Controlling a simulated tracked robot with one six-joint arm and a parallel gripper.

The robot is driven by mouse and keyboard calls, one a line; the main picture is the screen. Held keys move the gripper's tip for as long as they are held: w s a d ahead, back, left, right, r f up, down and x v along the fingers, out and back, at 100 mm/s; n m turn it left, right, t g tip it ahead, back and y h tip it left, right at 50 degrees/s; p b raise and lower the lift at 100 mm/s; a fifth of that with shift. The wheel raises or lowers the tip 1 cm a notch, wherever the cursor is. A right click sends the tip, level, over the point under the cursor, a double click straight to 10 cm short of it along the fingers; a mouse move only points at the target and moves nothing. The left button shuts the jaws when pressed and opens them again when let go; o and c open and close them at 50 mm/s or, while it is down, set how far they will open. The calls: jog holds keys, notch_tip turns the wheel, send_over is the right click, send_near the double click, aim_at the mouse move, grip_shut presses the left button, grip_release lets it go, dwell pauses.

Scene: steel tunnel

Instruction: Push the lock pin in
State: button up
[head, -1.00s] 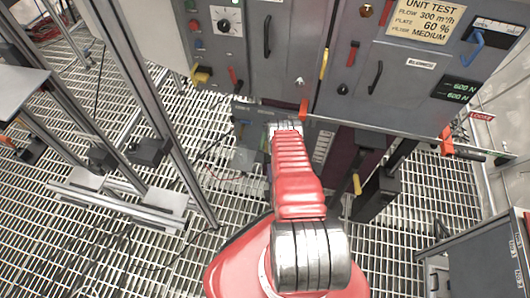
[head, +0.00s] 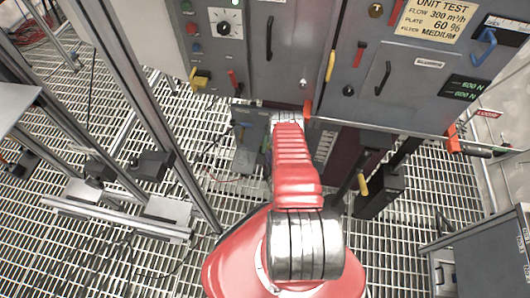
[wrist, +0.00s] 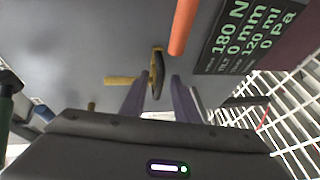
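In the wrist view a brass-coloured knob with a dark curved side (wrist: 157,73) stands on the grey panel, just beyond and between my fingertips. A yellow peg (wrist: 119,80) is beside it on the left. I cannot tell for sure which piece is the lock pin. My gripper (wrist: 158,84) is open, with a clear gap between its two fingers and nothing visibly held. I cannot tell whether a fingertip touches the knob. In the head view my red arm reaches to the cabinet's lower edge and the gripper is hidden.
An orange bar (wrist: 182,27) and a green-lettered display (wrist: 245,38) are near the knob. In the head view the grey cabinet (head: 285,60) carries handles and levers. Metal posts (head: 150,110) stand at left, a dark cart (head: 485,245) at lower right. Open grating floor (head: 105,235) lies at lower left.

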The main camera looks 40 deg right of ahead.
jog(key=shift+w, duration=0.15)
jog(key=shift+c, duration=0.3)
grip_shut()
jog(key=shift+f, duration=0.1)
dwell(1.1)
